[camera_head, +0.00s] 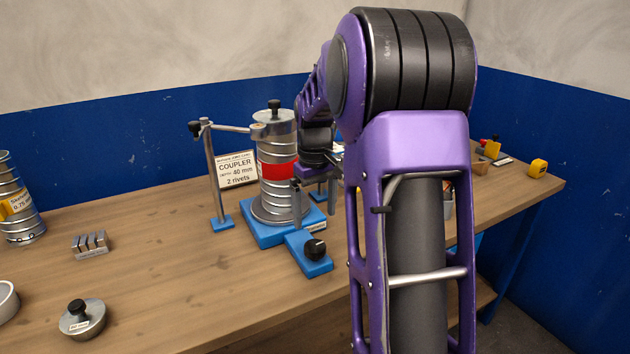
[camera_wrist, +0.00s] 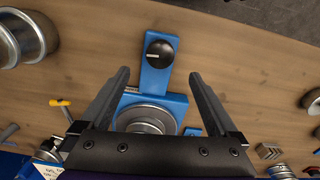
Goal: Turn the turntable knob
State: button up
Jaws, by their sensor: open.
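The turntable knob (camera_head: 315,249) is a black round knob on a blue arm that juts from the front of the blue turntable base (camera_head: 262,233). In the wrist view the knob (camera_wrist: 159,54) shows a white pointer line and lies beyond my fingertips, centred between them. My gripper (camera_wrist: 162,80) is open and empty, with its two dark fingers spread wide. In the head view my gripper (camera_head: 314,200) is above and behind the knob, close beside the ribbed metal duct (camera_head: 275,205) with a red band. The duct stands upright on the turntable. My purple arm hides part of the bench.
A clamp post (camera_head: 212,175) with a horizontal bar stands left of the duct, by a coupler sign (camera_head: 237,170). A lidded metal piece (camera_head: 82,318), a small slotted block (camera_head: 91,243) and another duct (camera_head: 18,205) are at left. The bench around the knob is clear.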

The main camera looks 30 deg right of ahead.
notch_tip(320, 180, up, 8)
jog(key=shift+r, duration=0.2)
dwell(0.4)
